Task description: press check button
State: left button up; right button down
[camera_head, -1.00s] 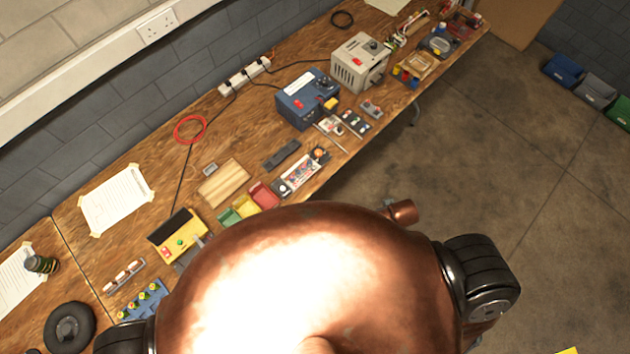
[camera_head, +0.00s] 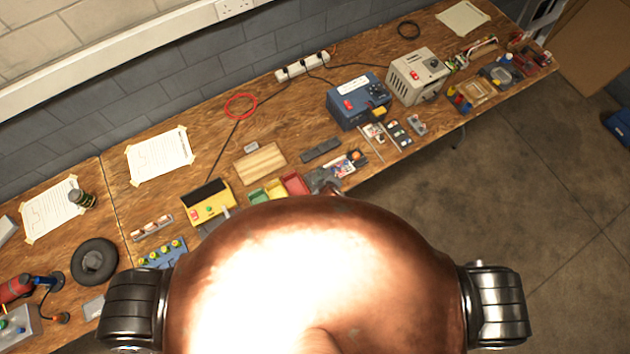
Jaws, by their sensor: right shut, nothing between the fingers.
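A yellow box (camera_head: 210,206) with a black top and small red and green buttons stands on the wooden bench, left of centre. I cannot read which button is the check button. A grey slot-like part sits at its front right. My right gripper (camera_head: 321,181) shows small and dark just above my copper-coloured body, by the near left end of a small board with coloured parts (camera_head: 343,166). It is shut and empty, and apart from the yellow box. My left gripper is not in view.
Green, yellow and red bins (camera_head: 294,184) stand right of the yellow box. A wooden block (camera_head: 260,162) lies behind them. A blue device (camera_head: 357,103) and a grey device (camera_head: 417,76) stand farther right. A blue rack (camera_head: 163,254) and black ring (camera_head: 95,262) are at left.

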jog(key=shift+w+a+f+n+y, duration=0.15)
jog(key=shift+a+n, duration=0.1)
jog(key=shift+a, duration=0.35)
jog(key=shift+w+a+n+y, duration=0.15)
jog(key=shift+a+n, duration=0.1)
jog(key=shift+a, duration=0.35)
jog(key=shift+s, duration=0.1)
notch_tip(320, 180, down, 7)
jog(key=b, duration=0.7)
jog(key=shift+d, duration=0.1)
jog(key=shift+f+b, duration=0.65)
jog(key=shift+f, duration=0.25)
jog(key=shift+f, duration=0.45)
